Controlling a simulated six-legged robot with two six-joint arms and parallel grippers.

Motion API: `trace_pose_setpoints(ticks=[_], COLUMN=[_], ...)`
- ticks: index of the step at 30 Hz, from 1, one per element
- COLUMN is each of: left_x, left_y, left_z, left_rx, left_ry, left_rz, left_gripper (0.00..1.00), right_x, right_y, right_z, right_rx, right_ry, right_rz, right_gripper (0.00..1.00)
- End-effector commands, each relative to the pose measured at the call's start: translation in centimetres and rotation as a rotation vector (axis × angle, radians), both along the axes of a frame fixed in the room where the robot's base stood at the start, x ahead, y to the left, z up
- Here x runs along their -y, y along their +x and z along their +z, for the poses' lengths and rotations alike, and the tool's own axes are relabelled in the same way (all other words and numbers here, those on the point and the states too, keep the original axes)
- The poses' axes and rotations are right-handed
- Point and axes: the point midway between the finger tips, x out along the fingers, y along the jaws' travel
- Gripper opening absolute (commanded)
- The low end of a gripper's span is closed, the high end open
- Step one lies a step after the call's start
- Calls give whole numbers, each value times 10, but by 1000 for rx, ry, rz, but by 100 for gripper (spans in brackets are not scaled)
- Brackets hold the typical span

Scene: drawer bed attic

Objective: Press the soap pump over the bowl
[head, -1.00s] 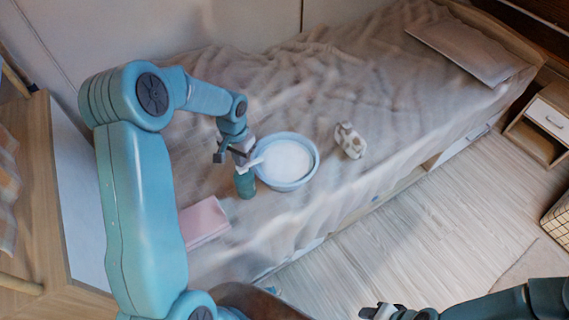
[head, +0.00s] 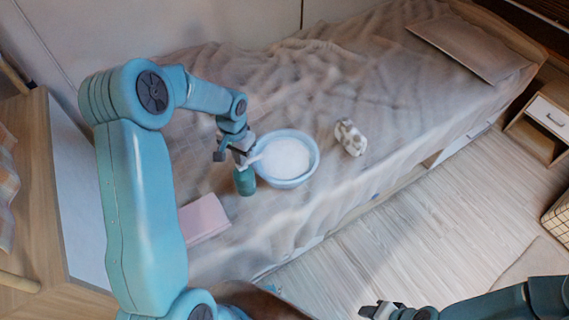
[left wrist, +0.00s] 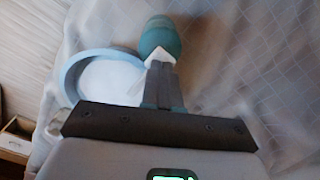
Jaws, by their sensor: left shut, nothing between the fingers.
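A green soap bottle (head: 245,181) with a white pump (head: 250,160) stands upright on the bed, just left of a light blue bowl (head: 314,166) with white contents. The pump's spout points toward the bowl. My left gripper (head: 241,158) is shut and empty, right above the pump head; whether it touches is hard to tell. In the left wrist view, the shut fingers (left wrist: 160,75) overlap the white pump (left wrist: 158,56), with the green bottle (left wrist: 160,38) beyond and the bowl's rim (left wrist: 75,72) to the left. My right gripper (head: 382,308) is low in the head view, far from the bottle; its jaws are unclear.
A pink folded cloth (head: 203,219) lies on the bed in front of the bottle. A spotted white and brown item (head: 350,138) lies right of the bowl. A pillow (head: 468,50) is at the far right. The bedcover (head: 310,85) behind the bowl is clear.

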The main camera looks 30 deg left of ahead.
Motion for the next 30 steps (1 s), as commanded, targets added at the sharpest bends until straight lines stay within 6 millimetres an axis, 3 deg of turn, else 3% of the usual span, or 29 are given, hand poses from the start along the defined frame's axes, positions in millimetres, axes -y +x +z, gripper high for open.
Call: trace_pose_setpoints(ticks=[15, 30], left_x=[0, 0], left_y=[0, 0], left_z=[-20, -4], left_rx=[-1, -1], left_ry=[0, 0], left_rz=[0, 1], left_gripper=[0, 0], right_x=[0, 0], right_y=[0, 0], right_z=[-18, -6], right_rx=[0, 0], right_ry=[0, 0], right_rz=[0, 0], right_gripper=[43, 43])
